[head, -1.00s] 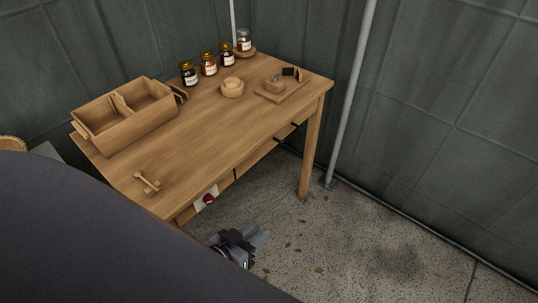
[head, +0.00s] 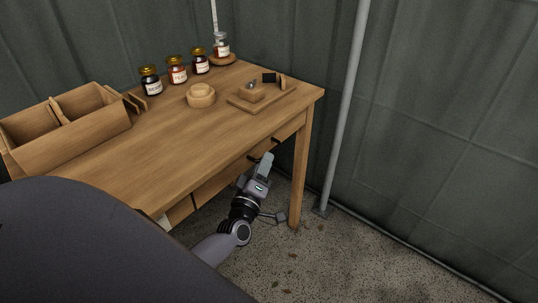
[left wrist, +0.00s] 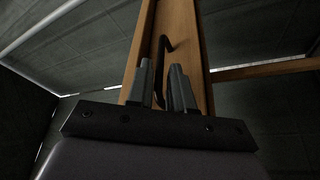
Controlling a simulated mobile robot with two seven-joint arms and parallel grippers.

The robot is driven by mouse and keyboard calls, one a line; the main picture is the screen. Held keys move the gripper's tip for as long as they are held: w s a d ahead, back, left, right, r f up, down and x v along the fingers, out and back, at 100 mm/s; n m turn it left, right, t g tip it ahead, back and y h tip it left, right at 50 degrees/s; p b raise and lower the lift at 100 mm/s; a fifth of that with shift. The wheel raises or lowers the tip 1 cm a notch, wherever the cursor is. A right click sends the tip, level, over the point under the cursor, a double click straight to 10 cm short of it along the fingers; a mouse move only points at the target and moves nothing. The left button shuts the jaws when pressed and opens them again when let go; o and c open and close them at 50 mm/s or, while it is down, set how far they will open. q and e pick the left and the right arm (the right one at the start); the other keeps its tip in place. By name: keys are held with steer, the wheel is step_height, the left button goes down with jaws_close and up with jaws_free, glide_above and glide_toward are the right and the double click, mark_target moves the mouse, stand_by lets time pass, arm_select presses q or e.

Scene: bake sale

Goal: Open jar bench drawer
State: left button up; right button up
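The wooden jar bench (head: 190,135) stands against the wall, with its drawer front (head: 290,130) under the top near the right leg. The drawer looks flush with the bench. Its dark handle (head: 275,141) is partly hidden by my left gripper (head: 262,166), which is just below and in front of it. In the left wrist view, the dark handle (left wrist: 162,58) reaches down between the fingertips of my left gripper (left wrist: 162,78). The fingers are apart, and I see no clear grip on the handle. My right gripper is out of view.
On the bench top are several jars (head: 177,71), a round wooden container (head: 201,95), a wooden board with small items (head: 262,98) and a divided wooden box (head: 75,132). A grey pole (head: 346,110) stands right of the bench.

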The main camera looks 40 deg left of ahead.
arm_select(q)
steer(key=x, duration=0.3)
steer(key=shift+w, duration=0.15)
steer(key=shift+w+a+r, duration=0.1)
steer(key=shift+w, duration=0.3)
jaws_close()
